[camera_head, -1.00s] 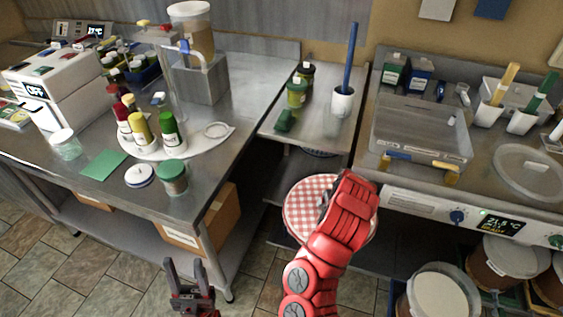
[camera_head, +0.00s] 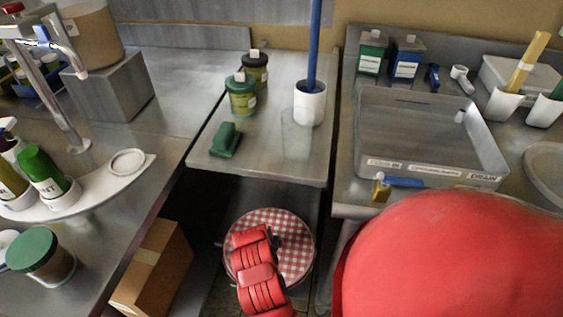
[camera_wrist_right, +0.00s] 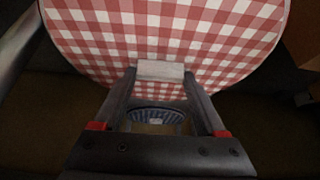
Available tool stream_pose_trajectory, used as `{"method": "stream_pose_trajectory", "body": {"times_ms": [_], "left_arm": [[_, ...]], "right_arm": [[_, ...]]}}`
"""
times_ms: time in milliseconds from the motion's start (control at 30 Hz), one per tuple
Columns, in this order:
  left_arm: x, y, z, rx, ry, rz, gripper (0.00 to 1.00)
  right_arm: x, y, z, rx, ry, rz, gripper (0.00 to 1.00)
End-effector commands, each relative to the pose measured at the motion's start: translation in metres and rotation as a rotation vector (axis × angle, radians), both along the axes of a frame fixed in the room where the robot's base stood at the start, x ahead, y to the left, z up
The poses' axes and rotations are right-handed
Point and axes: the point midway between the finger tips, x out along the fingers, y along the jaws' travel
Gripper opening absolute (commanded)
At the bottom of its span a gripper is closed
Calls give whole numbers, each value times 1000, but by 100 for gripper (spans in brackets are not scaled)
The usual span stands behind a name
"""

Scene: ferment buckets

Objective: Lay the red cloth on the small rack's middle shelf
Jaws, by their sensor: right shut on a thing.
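The red-and-white checked round cloth (camera_head: 296,245) is spread flat in front of the small rack (camera_head: 262,163), at or just before the opening below its top. It overlaps the grey shelf (camera_head: 245,192) under that top in the picture; I cannot tell whether it touches it. My right gripper is at the cloth, its jaws hidden behind my red wrist in the head view. In the right wrist view, the right gripper (camera_wrist_right: 160,88) is shut on the cloth (camera_wrist_right: 165,35) at a pale tab (camera_wrist_right: 160,70). My left gripper is out of view.
On the rack's top stand green jars (camera_head: 241,94), a green brush-like block (camera_head: 225,140) and a white cup (camera_head: 310,103). A cardboard box (camera_head: 155,268) is at the left below the counter. A blue ribbed round thing (camera_wrist_right: 155,114) shows beyond the fingers.

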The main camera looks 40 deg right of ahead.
Motion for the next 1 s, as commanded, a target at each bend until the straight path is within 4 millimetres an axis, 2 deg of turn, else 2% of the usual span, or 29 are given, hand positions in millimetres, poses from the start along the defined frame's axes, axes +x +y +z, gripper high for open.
{"method": "stream_pose_trajectory", "body": {"times_ms": [67,167,367,400,600,867,1000], "left_arm": [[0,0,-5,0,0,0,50],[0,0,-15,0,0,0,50],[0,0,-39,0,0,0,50],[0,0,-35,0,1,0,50],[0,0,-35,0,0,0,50],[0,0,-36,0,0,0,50],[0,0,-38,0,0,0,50]], "right_arm": [[2,-5,-3,2,-3,-20,17],[17,-18,-6,4,-6,-31,17],[63,-56,-12,2,-7,-31,17],[71,-63,-10,4,-1,-30,17],[106,-90,-13,4,-1,-26,17],[120,-100,-15,5,-1,-24,17],[120,-100,-38,8,5,-23,17]]}}
